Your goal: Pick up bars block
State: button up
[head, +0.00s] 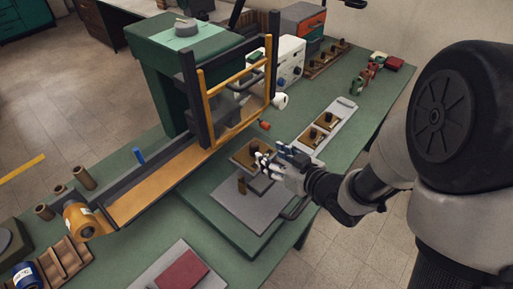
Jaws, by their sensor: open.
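My gripper (265,164) is open. Its fingers reach left over the near edge of a brown block (243,150) that lies flat on the green bench, behind the grey plate. The fingers and the dark knob at the block's right side overlap in the picture, and I cannot tell whether they touch. Two similar brown blocks with dark knobs, a nearer one (309,139) and a farther one (327,119), sit on a pale tray (346,109) to the right. The blocks' patterns are too small to read, so I cannot tell which has bars.
The green press (165,68) and its yellow-framed guard (206,112) stand left of my gripper. A grey plate (254,206) with a small brown upright piece lies in front. A red pad (183,273) is at the near edge. A white box (290,58) stands behind.

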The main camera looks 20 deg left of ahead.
aim_at(257, 148)
jog(key=x, duration=0.3)
jog(key=shift+w+a, duration=0.1)
jog(key=shift+w, duration=0.05)
jog(key=b+x, duration=0.2)
jog(key=x, duration=0.3)
jog(key=shift+a+f, duration=0.15)
jog(key=shift+c, duration=0.4)
grip_shut()
